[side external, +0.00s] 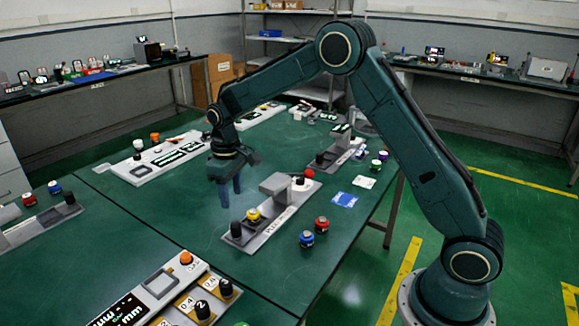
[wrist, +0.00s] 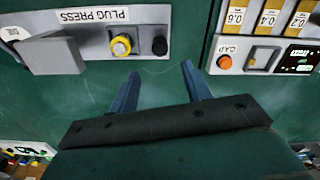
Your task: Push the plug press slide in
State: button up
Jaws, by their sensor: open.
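The plug press is a light grey panel (side external: 262,238) with a printed label, on the green table right of my gripper in the side view. Its panel (wrist: 142,17) is at the upper left of the wrist view. It carries a grey block (side external: 274,185), a yellow button (side external: 253,214) and a black knob (side external: 236,229). The block (wrist: 57,54), button (wrist: 121,45) and knob (wrist: 160,45) also show in the wrist view. I cannot tell which part is the slide. My gripper (side external: 230,194) is open and empty, pointing down beside the press. Its blue fingers (wrist: 160,75) are apart.
A red button (side external: 321,224) and a blue button (side external: 306,239) stand right of the press. A gap-gauge panel (wrist: 265,55) is at the upper right of the wrist view. A long white panel (side external: 160,158) lies behind my gripper. Bare green table lies left of the press.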

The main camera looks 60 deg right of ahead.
aim_at(236, 223)
notch_tip(236, 223, down, 11)
jog(key=shift+f, duration=0.15)
dwell(0.4)
grip_shut()
jog(key=shift+d, duration=0.1)
